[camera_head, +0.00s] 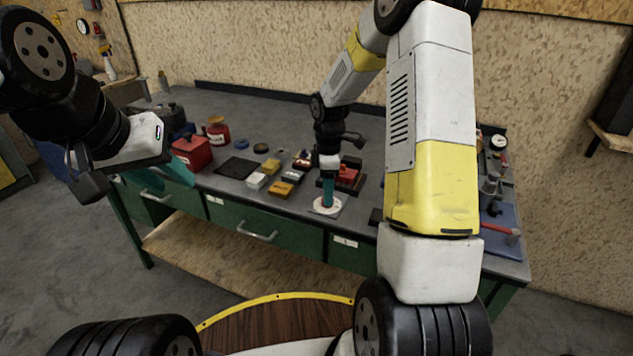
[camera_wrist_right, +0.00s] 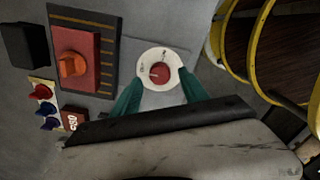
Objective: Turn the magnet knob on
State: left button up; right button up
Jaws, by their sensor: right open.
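A white round dial (camera_wrist_right: 145,57) with dark marks and a red centre knob (camera_wrist_right: 159,73) sits on a grey plate in the right wrist view. In the head view the dial (camera_head: 326,208) is at the bench's front edge. My right gripper (camera_head: 327,188) points down at it, teal fingers open. In the right wrist view, the right gripper's fingertips (camera_wrist_right: 161,76) lie either side of the red knob; contact cannot be told. A red block (camera_wrist_right: 76,45) with an orange knob (camera_wrist_right: 72,65) is left of the dial. My left gripper (camera_head: 178,174) is at the bench's left front; its opening is unclear.
The grey bench (camera_head: 230,105) with green drawers carries a red box (camera_head: 191,152), a black mat (camera_head: 237,167), small yellow and white boxes and coloured knobs. A blue mat with tools (camera_head: 505,232) lies at right. The back of the bench is mostly clear.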

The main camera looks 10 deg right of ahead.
jog(key=shift+f, duration=1.05)
grip_shut()
jog(key=shift+m, duration=0.4)
jog(key=m, duration=0.8)
jog(key=shift+r, duration=0.1)
jog(key=m, duration=0.4)
jog(key=shift+w+m, duration=0.1)
jog(key=shift+m, duration=0.3)
jog(key=m, duration=0.4)
jog(key=shift+d+m, duration=0.1)
jog(key=shift+m, duration=0.2)
